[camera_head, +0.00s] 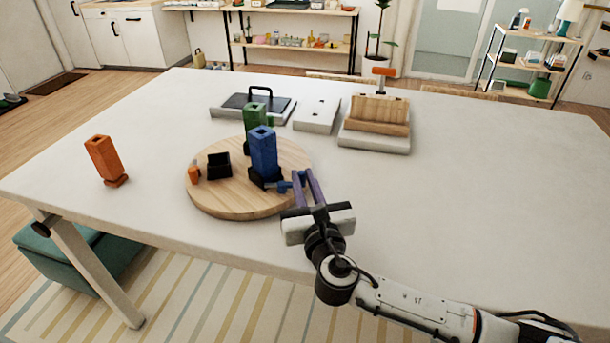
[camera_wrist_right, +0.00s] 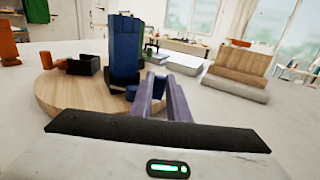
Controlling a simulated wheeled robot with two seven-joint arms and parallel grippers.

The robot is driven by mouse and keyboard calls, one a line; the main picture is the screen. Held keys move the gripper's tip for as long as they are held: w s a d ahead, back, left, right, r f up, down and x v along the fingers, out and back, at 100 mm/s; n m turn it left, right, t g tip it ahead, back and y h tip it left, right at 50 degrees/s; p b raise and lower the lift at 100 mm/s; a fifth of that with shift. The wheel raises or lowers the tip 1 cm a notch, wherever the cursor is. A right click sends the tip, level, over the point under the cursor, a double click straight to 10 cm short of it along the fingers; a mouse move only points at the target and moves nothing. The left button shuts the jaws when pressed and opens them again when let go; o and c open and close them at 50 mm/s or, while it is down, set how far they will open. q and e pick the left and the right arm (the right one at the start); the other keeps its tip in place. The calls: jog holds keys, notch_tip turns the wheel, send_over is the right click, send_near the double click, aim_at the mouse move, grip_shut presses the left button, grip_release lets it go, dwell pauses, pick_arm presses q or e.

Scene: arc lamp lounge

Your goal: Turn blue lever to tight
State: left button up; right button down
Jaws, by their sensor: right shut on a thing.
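A blue block-shaped tower (camera_head: 263,152) stands upright on a round wooden board (camera_head: 215,205) on the table. A small blue lever (camera_head: 285,186) sticks out low on its right side. My right gripper (camera_head: 299,180), with purple fingers, reaches in from the lower right and is shut on the lever's end. In the right wrist view the blue tower (camera_wrist_right: 126,50) rises just beyond the fingers (camera_wrist_right: 157,88), which partly hide the lever. My left gripper is not in view.
On the board are a green tower (camera_head: 256,115), a black open box (camera_head: 219,166) and a small orange piece (camera_head: 194,173). An orange tower (camera_head: 103,157) stands left of it. Behind are a grey handled plate (camera_head: 225,108), a white block (camera_head: 317,117) and a wooden stand (camera_head: 375,128). The right tabletop is clear.

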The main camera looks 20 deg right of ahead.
aim_at(301, 178)
jog(key=m+h, duration=0.1)
jog(key=a+m+h, duration=0.1)
jog(key=h, duration=0.1)
jog(key=s+m+g+h, duration=0.1)
jog(key=shift+a+h, duration=0.15)
jog(key=shift+h, duration=0.15)
jog(key=m+g+h, duration=0.1)
jog(key=a+m+g+h, duration=0.1)
jog(key=h, duration=0.1)
jog(key=shift+s+m+h, duration=0.2)
jog(key=shift+m+h, duration=0.1)
jog(key=shift+m, duration=0.1)
jog(key=m+g+h, duration=0.1)
jog(key=a+m+g+h+b, duration=0.1)
jog(key=shift+s+h, duration=0.15)
jog(key=shift+h, duration=0.15)
jog(key=shift+a+m+g+h+b, duration=0.25)
jog(key=shift+m+g+h+b, duration=0.4)
jog(key=shift+m+g+h, duration=0.45)
jog(key=shift+r+g, duration=0.1)
jog(key=shift+g, duration=0.2)
jog(key=c, duration=1.7)
grip_release()
